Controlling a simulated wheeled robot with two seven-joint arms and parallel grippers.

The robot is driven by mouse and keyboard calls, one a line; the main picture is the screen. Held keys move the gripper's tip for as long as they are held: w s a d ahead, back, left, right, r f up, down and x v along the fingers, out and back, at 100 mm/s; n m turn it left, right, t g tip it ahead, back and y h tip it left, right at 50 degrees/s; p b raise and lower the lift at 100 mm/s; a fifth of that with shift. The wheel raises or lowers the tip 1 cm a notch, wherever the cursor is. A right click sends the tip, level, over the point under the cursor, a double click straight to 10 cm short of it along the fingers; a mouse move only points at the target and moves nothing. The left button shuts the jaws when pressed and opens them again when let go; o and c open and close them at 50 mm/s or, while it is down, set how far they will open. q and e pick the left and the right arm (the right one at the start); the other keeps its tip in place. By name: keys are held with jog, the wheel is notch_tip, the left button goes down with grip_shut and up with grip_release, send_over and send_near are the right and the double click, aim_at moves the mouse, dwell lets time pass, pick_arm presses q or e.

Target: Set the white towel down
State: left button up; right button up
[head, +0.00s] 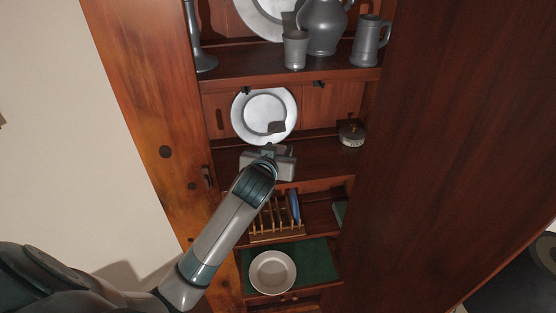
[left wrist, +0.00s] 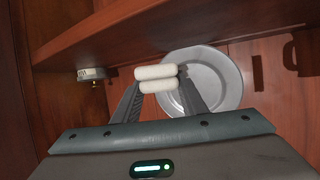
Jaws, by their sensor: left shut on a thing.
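My left gripper (head: 268,152) reaches into the middle bay of the wooden cabinet, in front of a pewter plate. In the left wrist view its two fingers (left wrist: 158,92) are shut on the white towel (left wrist: 156,72), a small rolled bundle with two rounded layers. The towel is held near the fingertips, with the plate partly behind it. It appears clear of the shelf board. In the head view I cannot make out the towel behind the gripper. My right gripper is in neither view.
The pewter plate (head: 264,112) leans against the back; a small round tin (head: 351,133) stands right on the middle shelf (head: 318,160). That shelf is bare between. Pewter vessels (head: 322,25) stand above. Below are a wooden rack (head: 276,236) and a pale plate (head: 272,272) on green cloth (head: 318,262).

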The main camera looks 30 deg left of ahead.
pick_arm(q)
notch_tip(320, 180, down, 3)
jog(key=shift+f+p, duration=0.15)
jog(key=shift+p, duration=0.65)
jog(key=shift+f, duration=0.3)
jog(key=shift+f, duration=0.1)
jog(key=o, duration=1.1)
